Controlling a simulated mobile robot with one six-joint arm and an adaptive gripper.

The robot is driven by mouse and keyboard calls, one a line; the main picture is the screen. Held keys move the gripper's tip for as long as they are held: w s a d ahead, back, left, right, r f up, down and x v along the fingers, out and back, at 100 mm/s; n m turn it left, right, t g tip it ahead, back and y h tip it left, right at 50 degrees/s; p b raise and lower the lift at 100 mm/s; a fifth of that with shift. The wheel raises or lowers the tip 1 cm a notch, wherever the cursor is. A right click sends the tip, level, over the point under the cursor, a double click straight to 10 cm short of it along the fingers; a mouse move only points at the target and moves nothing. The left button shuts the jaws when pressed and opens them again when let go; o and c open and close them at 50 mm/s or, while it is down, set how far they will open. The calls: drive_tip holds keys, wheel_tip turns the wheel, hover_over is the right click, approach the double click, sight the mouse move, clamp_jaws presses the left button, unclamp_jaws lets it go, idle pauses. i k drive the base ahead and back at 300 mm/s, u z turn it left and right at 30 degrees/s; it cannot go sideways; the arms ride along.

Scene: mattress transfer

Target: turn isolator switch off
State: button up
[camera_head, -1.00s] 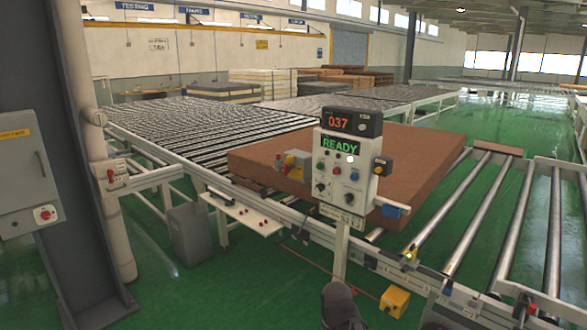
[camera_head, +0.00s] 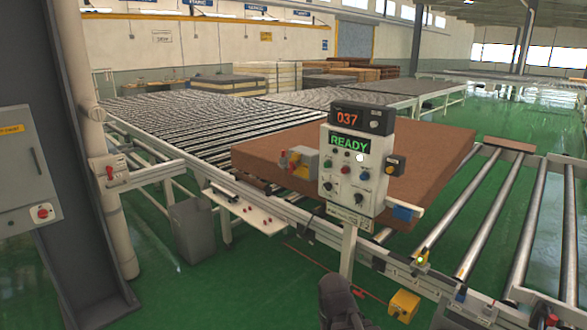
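Two red-handled controls at the left could be the isolator switch, and I cannot tell which it is. One is a red knob (camera_head: 42,212) low on the grey cabinet (camera_head: 22,165), which carries a yellow label. The other is a small box with a red handle (camera_head: 109,172) on the pale post beside the dark column. Their markings are too small to read. A dark rounded part of my arm shows at the bottom centre, well to the right of both and apart from them. My gripper's fingers do not show.
A control panel (camera_head: 341,191) reading "037" and "READY" stands at the conveyor's edge. A brown mattress block (camera_head: 420,165) lies behind it on the rollers. A grey bin (camera_head: 194,238) and a yellow floor box (camera_head: 404,305) stand below. The green floor (camera_head: 210,300) between them looks mostly clear.

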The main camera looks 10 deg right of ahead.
sight(292, 166)
drive_tip(key=z, duration=0.2)
drive_tip(key=i, duration=1)
drive_tip(key=u, duration=0.25)
